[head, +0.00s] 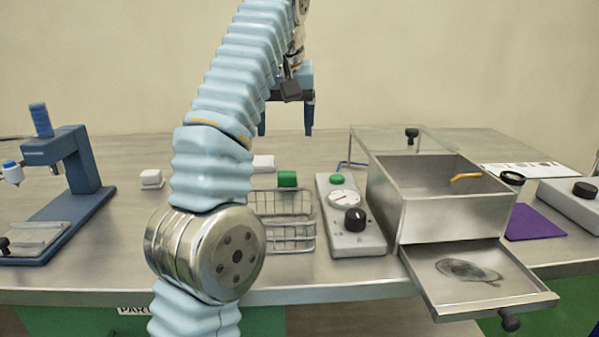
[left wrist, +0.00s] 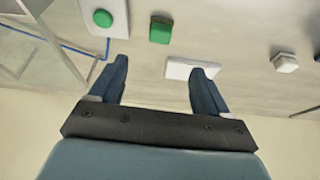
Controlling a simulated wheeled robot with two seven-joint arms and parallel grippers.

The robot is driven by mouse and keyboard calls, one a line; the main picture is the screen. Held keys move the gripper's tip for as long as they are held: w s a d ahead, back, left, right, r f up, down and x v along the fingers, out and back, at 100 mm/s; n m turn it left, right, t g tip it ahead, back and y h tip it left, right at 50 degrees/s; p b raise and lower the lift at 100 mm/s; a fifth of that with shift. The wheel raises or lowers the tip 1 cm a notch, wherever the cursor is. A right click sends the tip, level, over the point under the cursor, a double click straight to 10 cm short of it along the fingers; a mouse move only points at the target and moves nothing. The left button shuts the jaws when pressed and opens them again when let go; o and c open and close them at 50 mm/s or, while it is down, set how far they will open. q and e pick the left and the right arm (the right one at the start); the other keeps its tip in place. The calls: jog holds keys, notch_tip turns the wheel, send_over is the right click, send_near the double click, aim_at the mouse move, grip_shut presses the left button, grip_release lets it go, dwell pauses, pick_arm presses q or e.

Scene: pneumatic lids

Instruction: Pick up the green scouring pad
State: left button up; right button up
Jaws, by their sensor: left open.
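The green scouring pad (head: 287,179) is a small green block with a pale lower part. It sits on the table just behind the wire basket (head: 283,220). It also shows in the left wrist view (left wrist: 161,31), near the top centre, ahead of the fingers. My left gripper (head: 286,128) is open and empty, raised above the back of the table with fingers down. In the left wrist view its two fingers (left wrist: 160,66) are apart, and the pad lies beyond their tips, not between them. My right gripper is in neither view.
A control box (head: 350,215) with a green button and dial stands right of the basket, beside a metal box (head: 440,195) with an open drawer. A white block (head: 263,162) lies left of the pad. A blue press (head: 70,180) stands far left.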

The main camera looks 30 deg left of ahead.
aim_at(287, 173)
pick_arm(q)
jog(key=x, duration=1.3)
jog(key=shift+f+b, duration=0.2)
jog(key=shift+b, duration=0.2)
jog(key=shift+c, duration=0.2)
